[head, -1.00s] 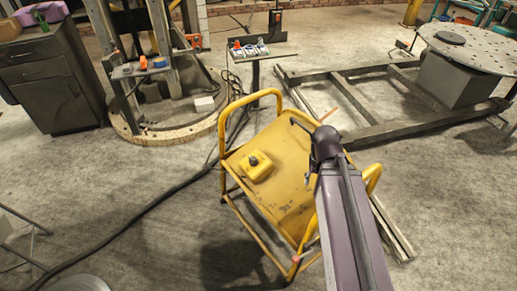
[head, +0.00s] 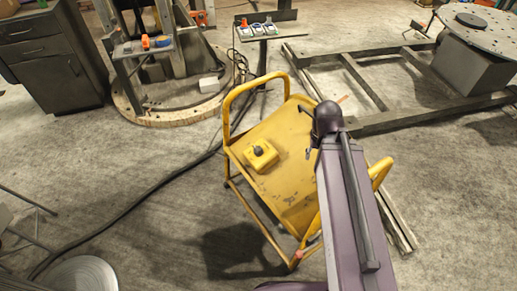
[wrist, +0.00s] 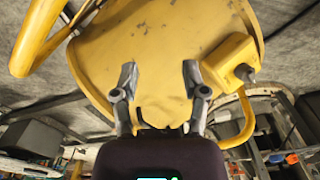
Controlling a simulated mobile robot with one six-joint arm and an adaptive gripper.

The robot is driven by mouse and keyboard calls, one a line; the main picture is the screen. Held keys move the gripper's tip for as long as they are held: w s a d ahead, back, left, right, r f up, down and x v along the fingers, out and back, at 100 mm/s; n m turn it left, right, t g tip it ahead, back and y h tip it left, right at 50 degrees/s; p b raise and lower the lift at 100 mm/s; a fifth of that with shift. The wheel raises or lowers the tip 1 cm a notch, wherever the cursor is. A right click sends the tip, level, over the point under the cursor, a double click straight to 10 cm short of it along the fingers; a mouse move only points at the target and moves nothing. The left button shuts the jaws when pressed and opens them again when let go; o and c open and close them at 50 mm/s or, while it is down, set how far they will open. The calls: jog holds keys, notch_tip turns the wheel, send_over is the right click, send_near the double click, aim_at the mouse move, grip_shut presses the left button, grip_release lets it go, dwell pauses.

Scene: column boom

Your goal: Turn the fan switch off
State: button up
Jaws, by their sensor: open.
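A yellow box with a dark knob (head: 260,155) sits on the left part of the yellow cart's top (head: 300,125). It may be the fan switch; no label is readable. In the wrist view the yellow box (wrist: 229,60) is at the right, with a grey knob on its side facing right. My gripper (wrist: 159,75) is open and empty, its two fingers apart in front of the yellow top. The box lies to the right of the right finger, apart from it. In the head view my arm reaches over the cart's right part, and its end is mostly hidden.
The cart has raised yellow tube handles (head: 228,100) at its ends. A small stand with several coloured switch-like items (head: 257,28) is behind it. A metal frame (head: 380,85) lies at the back right. A black cable (head: 130,205) crosses the floor at left.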

jog(key=o, duration=0.3)
jog(key=shift+o, duration=0.4)
jog(key=shift+w+a, duration=0.2)
jog(key=m, duration=0.8)
send_over(258, 148)
jog(key=shift+w+a+f+b, duration=0.1)
jog(key=shift+w+f+b, duration=0.2)
jog(key=shift+f, duration=0.15)
notch_tip(258, 148, down, 14)
jog(key=b, duration=1.3)
jog(key=shift+r+b, duration=0.2)
jog(key=shift+b, duration=0.2)
